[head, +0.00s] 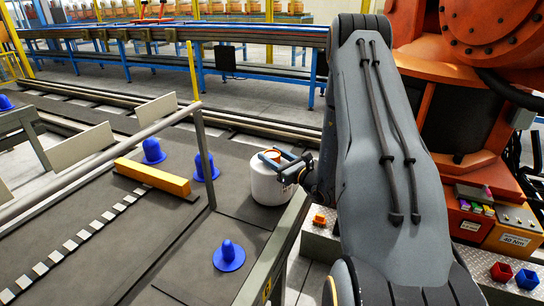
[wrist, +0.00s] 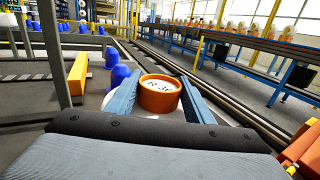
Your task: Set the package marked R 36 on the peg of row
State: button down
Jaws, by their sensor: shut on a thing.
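A white yarn package (head: 268,187) with an orange core is at the right side of the dark platform, close to its edge rail. My gripper (head: 283,165) is shut on it from the right. In the wrist view the blue fingers (wrist: 159,82) lie on either side of the orange core (wrist: 159,95). I cannot tell whether the package touches the platform, and its mark is not readable. Blue pegs with round bases stand on the platform: one in front (head: 229,257), one left of the package (head: 205,168), and one farther left (head: 152,151).
A striped strip (head: 85,235) crosses the platform. A blue conveyor frame (head: 230,70) runs behind. An orange machine (head: 470,60) stands right.

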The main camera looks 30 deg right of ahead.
aim_at(272, 174)
jog(key=shift+f, duration=0.15)
jog(key=c, duration=0.8)
grip_release()
jog(key=shift+s+f, duration=0.15)
jog(key=shift+s, duration=0.15)
jog(key=b+v, duration=0.1)
jog(key=v, duration=0.6)
jog(key=shift+s, duration=0.1)
